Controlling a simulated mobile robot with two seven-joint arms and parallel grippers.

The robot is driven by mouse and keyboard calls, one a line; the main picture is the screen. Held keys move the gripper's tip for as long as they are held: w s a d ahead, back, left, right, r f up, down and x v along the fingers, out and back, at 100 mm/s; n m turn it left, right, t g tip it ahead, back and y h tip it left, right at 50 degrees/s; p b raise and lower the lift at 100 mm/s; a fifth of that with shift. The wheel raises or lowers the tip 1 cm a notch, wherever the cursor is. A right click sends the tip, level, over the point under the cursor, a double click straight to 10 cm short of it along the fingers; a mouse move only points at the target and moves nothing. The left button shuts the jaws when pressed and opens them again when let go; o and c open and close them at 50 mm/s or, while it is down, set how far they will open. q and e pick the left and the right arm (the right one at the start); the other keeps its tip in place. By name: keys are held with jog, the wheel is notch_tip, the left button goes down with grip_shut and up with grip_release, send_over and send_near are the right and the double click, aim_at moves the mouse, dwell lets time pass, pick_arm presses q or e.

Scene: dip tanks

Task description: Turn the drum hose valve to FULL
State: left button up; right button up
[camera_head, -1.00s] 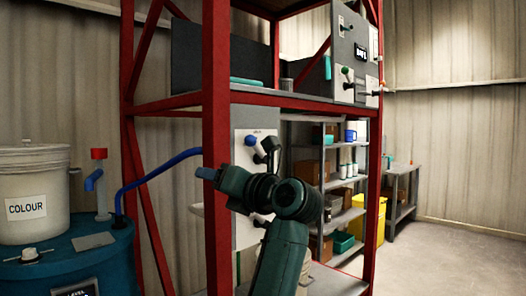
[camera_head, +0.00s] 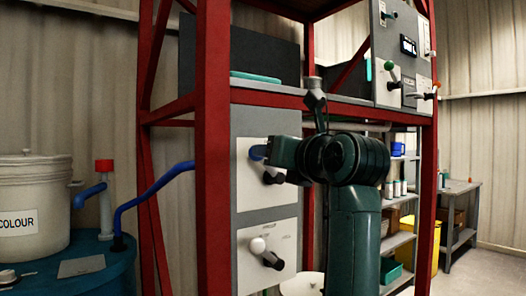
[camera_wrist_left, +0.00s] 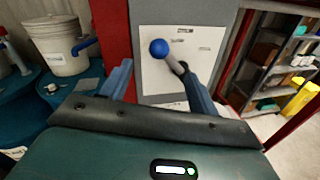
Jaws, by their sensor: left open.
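The drum hose valve is most likely the blue-knobbed lever (camera_wrist_left: 159,48) on a white plate, with its knob up and left of the dark pivot in the left wrist view. Its plate (camera_head: 247,194) shows in the head view, but its lettering is too small to read. My left gripper (camera_head: 264,152) is in front of this plate, hiding its upper right part. In the left wrist view my left gripper (camera_wrist_left: 160,84) is open and empty, its fingers apart to either side below the knob. Contact cannot be told. My right gripper is not in view.
A red rack post (camera_head: 213,220) stands just left of the plate. A similar plate with a white-knobbed lever (camera_head: 257,245) is below. A blue hose (camera_head: 150,195) runs from the teal drum (camera_head: 112,275) toward the rack. More levers sit on an upper panel (camera_head: 388,60).

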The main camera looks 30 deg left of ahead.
pick_arm(q)
jog(key=p+x, duration=0.1)
jog(key=x, duration=0.8)
jog(key=shift+w+p, duration=0.15)
jog(key=shift+p, duration=0.15)
jog(key=shift+c, duration=0.4)
jog(key=shift+a+f, duration=0.1)
jog(key=shift+f, duration=0.05)
grip_shut()
